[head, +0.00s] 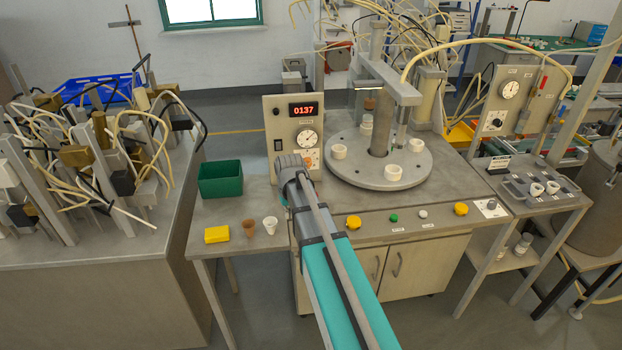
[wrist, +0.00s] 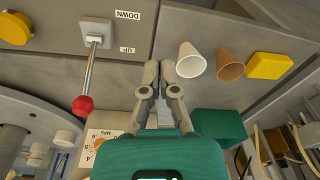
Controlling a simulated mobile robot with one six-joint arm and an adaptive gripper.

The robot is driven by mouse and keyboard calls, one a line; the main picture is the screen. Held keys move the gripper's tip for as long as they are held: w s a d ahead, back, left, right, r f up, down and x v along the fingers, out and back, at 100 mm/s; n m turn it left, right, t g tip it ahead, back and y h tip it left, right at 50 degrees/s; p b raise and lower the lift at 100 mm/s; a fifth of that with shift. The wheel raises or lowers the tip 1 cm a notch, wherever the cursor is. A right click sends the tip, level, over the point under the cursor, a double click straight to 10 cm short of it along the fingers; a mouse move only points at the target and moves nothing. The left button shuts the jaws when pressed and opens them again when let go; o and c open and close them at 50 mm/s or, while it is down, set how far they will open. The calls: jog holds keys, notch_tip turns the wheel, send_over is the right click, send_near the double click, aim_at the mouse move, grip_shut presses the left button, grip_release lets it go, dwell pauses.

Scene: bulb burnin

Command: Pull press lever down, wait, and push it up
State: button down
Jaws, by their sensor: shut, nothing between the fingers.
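The press lever (wrist: 91,68) is a thin metal rod with a red ball knob (wrist: 83,105), mounted on a square grey plate (wrist: 97,30) on the front of the bench. In the wrist view its knob lies on the side of the UP label (wrist: 127,49), away from the DOWN label (wrist: 127,14). In the head view my arm hides the lever. My gripper (wrist: 160,70) is shut and empty, with its fingertips together. In the wrist view the fingertips appear between the lever and the white cup, apart from the knob. In the head view the fingertips are hidden behind my wrist.
The white cup (head: 270,225), brown cup (head: 249,228), yellow block (head: 217,234) and green bin (head: 220,178) stand left of my arm. The gauge box (head: 292,134) reads 0137. A round turntable (head: 409,179) stands behind. Yellow buttons (head: 353,222) line the front edge.

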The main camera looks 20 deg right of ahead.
jog(key=w+d+r+t+p, duration=0.1)
jog(key=w+d+r+p, duration=0.4)
jog(key=w+d, duration=0.7)
notch_tip(320, 180, up, 2)
jog(key=shift+w+d+r+m+p, duration=0.2)
jog(key=shift+d+m+p, duration=0.15)
jog(key=shift+d, duration=0.15)
jog(key=shift+f, duration=0.25)
notch_tip(320, 180, down, 10)
jog(key=w+r+b, duration=0.1)
jog(key=b, duration=0.9)
jog(key=shift+s+a+r+p, duration=0.1)
jog(key=shift+s+a+p, duration=0.15)
jog(key=shift+s, duration=0.65)
jog(key=shift+s+a+r+p, duration=0.1)
jog(key=shift+s+p, duration=0.1)
jog(key=shift+s, duration=0.7)
jog(key=shift+s+d, duration=0.1)
jog(key=shift+d, duration=0.05)
